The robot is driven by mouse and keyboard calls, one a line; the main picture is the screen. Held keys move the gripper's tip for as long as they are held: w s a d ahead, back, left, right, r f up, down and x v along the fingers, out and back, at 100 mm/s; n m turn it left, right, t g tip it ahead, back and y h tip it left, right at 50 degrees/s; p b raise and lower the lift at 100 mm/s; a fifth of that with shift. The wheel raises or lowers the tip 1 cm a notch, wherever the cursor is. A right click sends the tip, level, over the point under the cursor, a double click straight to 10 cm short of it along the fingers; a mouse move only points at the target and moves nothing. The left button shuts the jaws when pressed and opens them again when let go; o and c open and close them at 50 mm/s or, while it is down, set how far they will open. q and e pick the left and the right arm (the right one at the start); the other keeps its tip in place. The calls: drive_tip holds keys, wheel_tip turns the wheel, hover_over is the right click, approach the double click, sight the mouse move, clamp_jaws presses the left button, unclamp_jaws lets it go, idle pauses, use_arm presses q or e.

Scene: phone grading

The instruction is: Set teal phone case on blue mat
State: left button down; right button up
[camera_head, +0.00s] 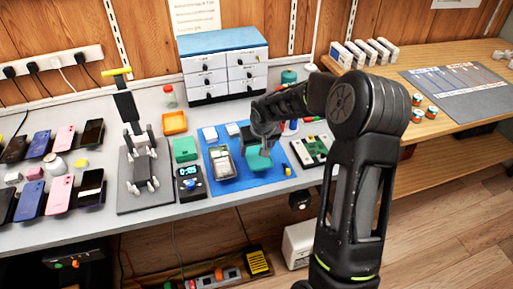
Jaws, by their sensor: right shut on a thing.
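The blue mat (240,187) lies on the grey bench near its front edge. My right gripper (264,148) is over the right part of the mat, pointing down. It is shut on a teal phone case (258,161), which is at or just above the mat surface; I cannot tell whether it touches. The gripper and forearm partly hide the case and the mat's far right. My left gripper is not in view.
On the mat, a phone in a tray (222,163) lies left of the case. A green box (185,150) and a digital display (188,183) stand left of the mat. A green circuit board (315,149) lies to the right. Drawers (224,70) stand behind. Several phones fill the left.

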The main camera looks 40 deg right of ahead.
drive_tip(key=shift+f+b, duration=0.4)
drive_tip(key=shift+b, duration=0.35)
idle(0.8)
drive_tip(key=o, duration=1.4)
drive_tip(key=shift+o, duration=0.5)
drive_tip(key=shift+r+p, duration=0.3)
drive_tip(key=shift+r, duration=0.35)
wheel_tip(320, 180, up, 7)
drive_tip(key=p, duration=0.4)
drive_tip(key=shift+f, duration=0.1)
idle(0.8)
